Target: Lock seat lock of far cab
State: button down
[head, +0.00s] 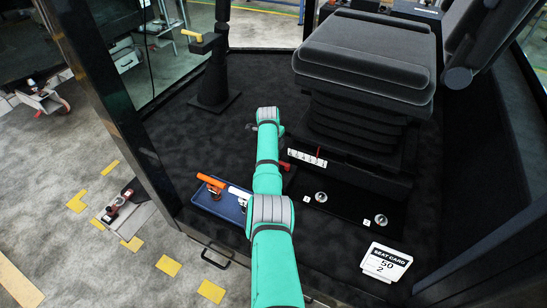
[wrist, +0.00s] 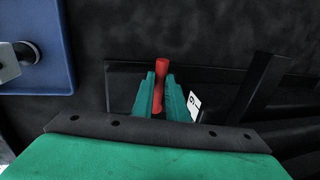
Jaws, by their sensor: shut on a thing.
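The cab seat (head: 365,62) stands on a black bellows base at the upper right of the head view. A red lever, likely the seat lock, shows as a small red piece (head: 286,166) beside my arm, low at the left of the seat base. In the wrist view the red lever (wrist: 160,72) stands up between the two green fingers of my gripper (wrist: 161,88). The gripper is shut on it. My arm hides the gripper and most of the lever in the head view.
A blue tray (head: 222,204) with an orange-handled tool (head: 211,183) lies left of my arm. A white-marked scale (head: 307,157) is on the seat base. Round fittings (head: 321,197) and a seat card (head: 386,261) are at the right. A dark cab pillar (head: 110,100) rises at left.

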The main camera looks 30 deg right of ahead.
jog(key=shift+w+d+r, duration=0.1)
jog(key=shift+w+r, duration=0.1)
jog(key=c, duration=1.7)
grip_release()
jog(key=shift+c, duration=0.2)
jog(key=shift+s+f, duration=0.1)
notch_tip(320, 180, up, 11)
jog(key=s+a, duration=0.1)
jog(key=shift+s+a+f, duration=0.15)
jog(key=shift+a+f, duration=0.05)
jog(key=shift+a, duration=0.2)
jog(key=shift+f, duration=0.1)
